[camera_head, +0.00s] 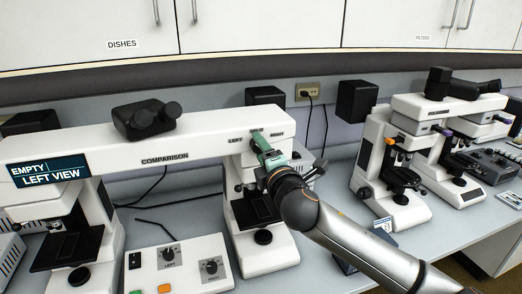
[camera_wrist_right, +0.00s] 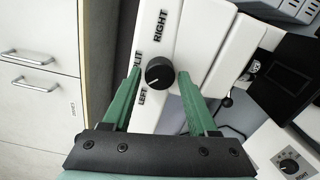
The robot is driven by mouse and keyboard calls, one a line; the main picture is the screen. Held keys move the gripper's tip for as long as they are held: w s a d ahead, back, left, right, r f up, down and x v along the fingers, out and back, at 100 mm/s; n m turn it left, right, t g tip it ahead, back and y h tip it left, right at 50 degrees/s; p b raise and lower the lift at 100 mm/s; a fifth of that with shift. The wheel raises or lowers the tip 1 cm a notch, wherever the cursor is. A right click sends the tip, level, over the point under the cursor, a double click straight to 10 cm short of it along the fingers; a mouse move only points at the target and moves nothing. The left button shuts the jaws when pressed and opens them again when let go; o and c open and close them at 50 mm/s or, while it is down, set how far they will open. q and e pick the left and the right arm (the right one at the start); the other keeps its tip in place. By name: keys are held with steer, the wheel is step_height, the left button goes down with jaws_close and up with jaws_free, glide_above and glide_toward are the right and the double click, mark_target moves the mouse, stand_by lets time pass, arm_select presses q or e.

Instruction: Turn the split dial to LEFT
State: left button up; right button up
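The split dial (camera_wrist_right: 159,72) is a round black knob on the white face of the comparison microscope. The labels RIGHT, SPLIT and LEFT run along one side of it in the right wrist view. A small pale mark on the knob seems to point toward LEFT. My right gripper (camera_wrist_right: 160,76) has its green fingers apart, one on each side of the dial, with narrow gaps seeming to show. In the head view my right gripper (camera_head: 262,143) is at the right end of the comparison bridge (camera_head: 95,147) and hides most of the dial. The display (camera_head: 48,171) reads EMPTY and LEFT VIEW. My left gripper is not in view.
A control box (camera_head: 180,262) with LEFT and RIGHT knobs stands on the bench below the bridge. Black eyepieces (camera_head: 147,117) sit on top of the bridge. Other white microscopes (camera_head: 395,170) stand at the right. Wall cupboards (camera_head: 265,25) hang behind.

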steer(key=shift+o, duration=1.2)
steer(key=b+v, duration=0.1)
steer(key=v, duration=1.1)
steer(key=shift+s+b, duration=0.3)
steer(key=shift+b, duration=0.05)
steer(key=s+d+f+m+g, duration=0.25)
steer(key=f+m, duration=0.35)
steer(key=f, duration=0.8)
steer(key=s+d+f+m+g, duration=0.1)
steer(key=s+f+m+g, duration=0.4)
steer(key=f, duration=0.8)
steer(key=s+d+f+m+h, duration=0.1)
steer(key=s+d+f+m, duration=0.3)
steer(key=s+f, duration=0.4)
steer(key=s+d+f+m+h, duration=0.2)
steer(key=s+d+f+m, duration=0.3)
steer(key=s+f, duration=0.3)
step_height(320, 180, down, 2)
steer(key=shift+s+d+f+m, duration=0.1)
steer(key=shift+s+d+m, duration=0.25)
steer(key=shift+m, duration=0.45)
